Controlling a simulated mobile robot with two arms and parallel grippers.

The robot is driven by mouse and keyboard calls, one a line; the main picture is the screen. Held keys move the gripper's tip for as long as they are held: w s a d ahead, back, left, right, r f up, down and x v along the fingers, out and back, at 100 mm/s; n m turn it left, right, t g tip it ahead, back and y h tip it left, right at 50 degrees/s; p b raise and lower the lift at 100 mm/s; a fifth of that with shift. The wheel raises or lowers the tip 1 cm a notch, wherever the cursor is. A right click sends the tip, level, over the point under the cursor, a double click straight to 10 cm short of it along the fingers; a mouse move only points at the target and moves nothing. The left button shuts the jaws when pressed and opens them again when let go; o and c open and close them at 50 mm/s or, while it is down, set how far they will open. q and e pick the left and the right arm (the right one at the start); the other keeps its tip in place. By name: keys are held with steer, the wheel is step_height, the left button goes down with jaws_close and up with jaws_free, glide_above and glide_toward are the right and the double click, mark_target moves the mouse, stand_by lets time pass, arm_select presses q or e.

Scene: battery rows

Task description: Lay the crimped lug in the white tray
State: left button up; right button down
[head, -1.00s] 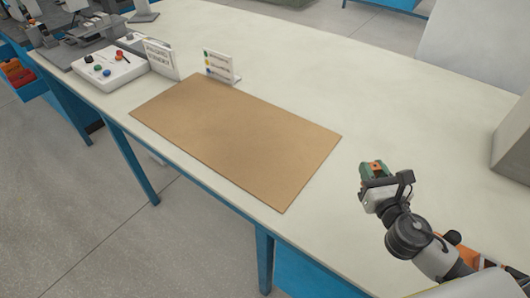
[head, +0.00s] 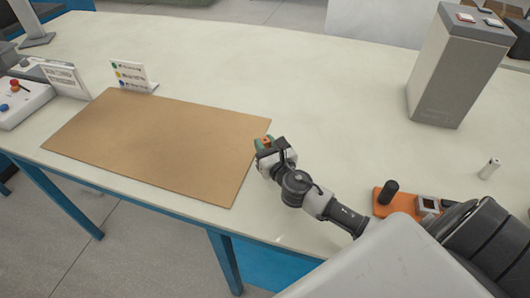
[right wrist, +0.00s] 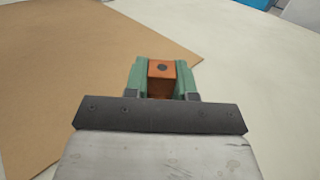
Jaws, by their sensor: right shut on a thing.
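My right gripper (head: 264,142) is shut on a small copper-orange piece, which I take for the crimped lug (right wrist: 162,70). In the right wrist view the piece is a block with a dark round spot on top, between two green fingers (right wrist: 161,78). In the head view the gripper shows at the right edge of the brown mat, and the lug (head: 266,139) is a tiny orange patch. How high it is held is hard to tell. I see no white tray in these frames. My left gripper is not in view.
The brown mat (head: 150,140) lies bare on the pale bench (head: 335,95). Small sign cards (head: 130,77) and a button box (head: 20,104) stand at left. A tall grey box (head: 460,65), a small white cylinder (head: 490,168) and an orange fixture (head: 383,209) are at right.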

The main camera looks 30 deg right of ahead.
steer(key=shift+f+b, duration=0.35)
steer(key=shift+f, duration=1.05)
steer(key=c, duration=1.4)
jaws_free()
steer(key=shift+f, duration=0.2)
steer(key=o, duration=0.5)
steer(key=shift+r, duration=0.1)
